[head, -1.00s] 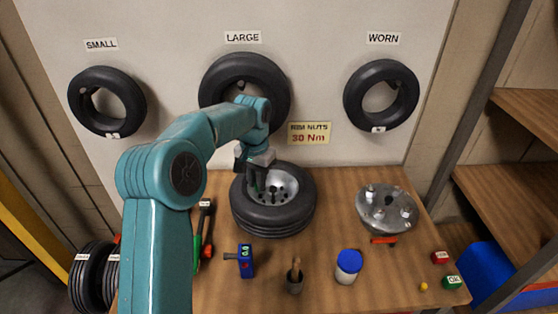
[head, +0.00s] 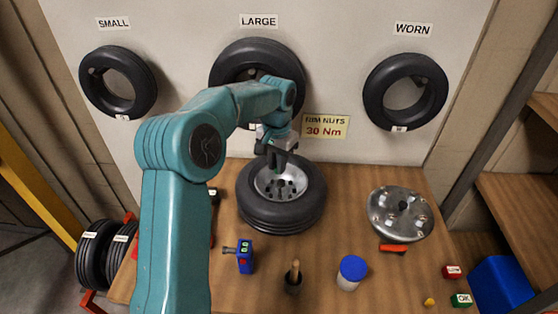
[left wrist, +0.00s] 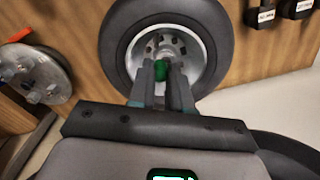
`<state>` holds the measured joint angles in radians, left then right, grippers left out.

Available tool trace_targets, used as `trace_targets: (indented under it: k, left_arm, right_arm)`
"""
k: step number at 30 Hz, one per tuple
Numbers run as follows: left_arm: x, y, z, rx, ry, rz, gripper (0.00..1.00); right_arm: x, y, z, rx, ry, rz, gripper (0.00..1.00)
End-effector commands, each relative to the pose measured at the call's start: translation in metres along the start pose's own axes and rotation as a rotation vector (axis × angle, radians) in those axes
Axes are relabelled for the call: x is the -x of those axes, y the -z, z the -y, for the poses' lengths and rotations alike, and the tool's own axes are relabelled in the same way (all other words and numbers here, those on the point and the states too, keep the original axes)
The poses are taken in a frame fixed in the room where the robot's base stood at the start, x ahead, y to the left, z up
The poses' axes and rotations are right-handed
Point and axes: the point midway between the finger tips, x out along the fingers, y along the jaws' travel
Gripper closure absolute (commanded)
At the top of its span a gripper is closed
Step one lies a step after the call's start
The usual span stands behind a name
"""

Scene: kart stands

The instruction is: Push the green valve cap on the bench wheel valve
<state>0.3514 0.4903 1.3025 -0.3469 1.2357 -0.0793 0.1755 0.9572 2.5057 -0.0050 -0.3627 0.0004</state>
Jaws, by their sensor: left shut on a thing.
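The bench wheel (head: 282,218), a black tyre on a silver rim, lies flat on the bench. My left gripper (head: 279,162) is over the back part of its rim. In the left wrist view the wheel (left wrist: 118,35) lies beyond the fingers. The green valve cap (left wrist: 161,69) is between the fingertips of my left gripper (left wrist: 162,76), which is shut on it. The wheel's valve stem is hidden or too small to make out, so I cannot tell whether the cap touches it. My right gripper is not in view.
On the wooden bench (head: 320,275) stand a blue device (head: 245,257), a brush pot (head: 293,280), a blue-lidded jar (head: 351,272) and a metal hub (head: 400,213). Red (head: 452,271) and green (head: 461,300) blocks lie at the right. Tyres hang on the wall behind.

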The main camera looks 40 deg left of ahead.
Motion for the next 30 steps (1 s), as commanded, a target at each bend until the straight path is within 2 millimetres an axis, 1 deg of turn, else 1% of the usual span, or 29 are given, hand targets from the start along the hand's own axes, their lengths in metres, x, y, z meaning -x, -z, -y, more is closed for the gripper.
trace_targets:
  k: [8,15,18,22,30]
  left_arm:
    - [-0.023,-0.001,0.0,-0.001,-0.001,0.002,1.0]
    - [-0.049,0.001,-0.001,-0.001,-0.001,0.002,1.0]
    - [-0.055,0.002,-0.001,-0.001,-0.001,0.001,1.0]
    - [-0.058,0.003,-0.001,-0.001,0.0,0.0,1.0]
    - [-0.057,0.003,-0.001,-0.001,-0.001,0.001,1.0]
  right_arm:
    - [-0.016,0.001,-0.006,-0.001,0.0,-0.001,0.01]
    - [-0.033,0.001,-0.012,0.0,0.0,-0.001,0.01]
    - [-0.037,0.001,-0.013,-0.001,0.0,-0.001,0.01]
    - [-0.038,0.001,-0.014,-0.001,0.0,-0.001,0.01]
    - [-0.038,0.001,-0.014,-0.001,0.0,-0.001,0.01]
